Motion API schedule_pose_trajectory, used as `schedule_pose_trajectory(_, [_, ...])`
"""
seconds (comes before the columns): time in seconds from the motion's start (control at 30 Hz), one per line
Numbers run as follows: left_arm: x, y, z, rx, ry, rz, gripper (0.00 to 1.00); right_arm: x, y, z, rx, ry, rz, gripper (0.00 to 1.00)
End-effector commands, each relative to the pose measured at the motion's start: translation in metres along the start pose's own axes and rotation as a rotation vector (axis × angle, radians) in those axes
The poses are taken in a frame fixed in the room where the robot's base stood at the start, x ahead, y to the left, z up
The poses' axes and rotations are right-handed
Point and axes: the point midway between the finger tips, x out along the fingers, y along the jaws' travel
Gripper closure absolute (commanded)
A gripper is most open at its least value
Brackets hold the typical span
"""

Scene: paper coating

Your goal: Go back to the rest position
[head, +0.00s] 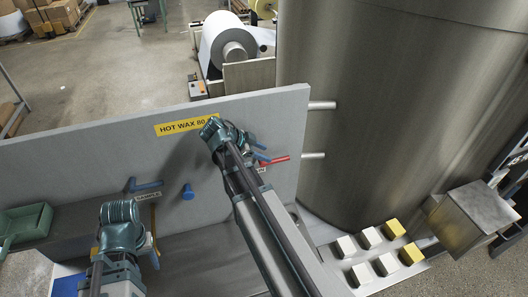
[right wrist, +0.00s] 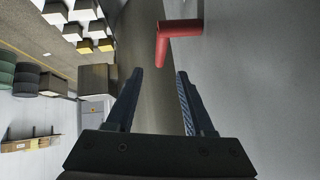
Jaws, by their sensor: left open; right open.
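My right gripper (head: 262,152) is at the grey panel (head: 85,150), beside a red handle (head: 278,160). In the right wrist view my right gripper (right wrist: 160,73) is open with nothing between its fingers. The red handle (right wrist: 178,30) shows there beyond the fingertips, apart from them. My left gripper (head: 153,256) is low at the left, in front of the panel. It is mostly hidden by my own wrist, and I see nothing held in it.
A blue lever (head: 146,187) and a blue knob (head: 188,192) are on the panel. A green tray (head: 25,224) is at the left. A large metal drum (head: 390,100) stands at the right, with white and yellow blocks (head: 371,238) below it. A paper roll (head: 222,42) is behind.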

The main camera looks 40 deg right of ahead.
Motion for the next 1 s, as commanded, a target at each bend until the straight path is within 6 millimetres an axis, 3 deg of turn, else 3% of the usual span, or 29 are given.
schedule_pose_trajectory(0.3, [0.001,0.000,0.000,0.000,0.000,0.000,0.47,0.000,0.000,0.001,-0.003,-0.001,0.000,0.47])
schedule_pose_trajectory(0.37, [0.005,0.001,0.000,0.000,0.000,0.000,0.47,0.001,0.003,0.008,-0.026,-0.010,-0.002,0.47])
schedule_pose_trajectory(0.43, [0.018,0.002,-0.001,0.001,0.000,0.000,0.47,0.002,0.012,0.028,-0.104,-0.036,-0.007,0.47])
schedule_pose_trajectory(0.57, [0.057,0.005,-0.004,0.005,0.001,-0.001,0.47,0.002,0.045,0.098,-0.410,-0.136,-0.039,0.47])
schedule_pose_trajectory(0.8, [0.134,0.012,-0.009,0.015,0.003,-0.003,0.47,-0.012,0.135,0.241,-1.186,-0.356,-0.203,0.47])
schedule_pose_trajectory(1.0, [0.184,0.016,-0.012,0.022,0.004,-0.004,0.47,-0.025,0.211,0.325,-1.761,-0.483,-0.410,0.47])
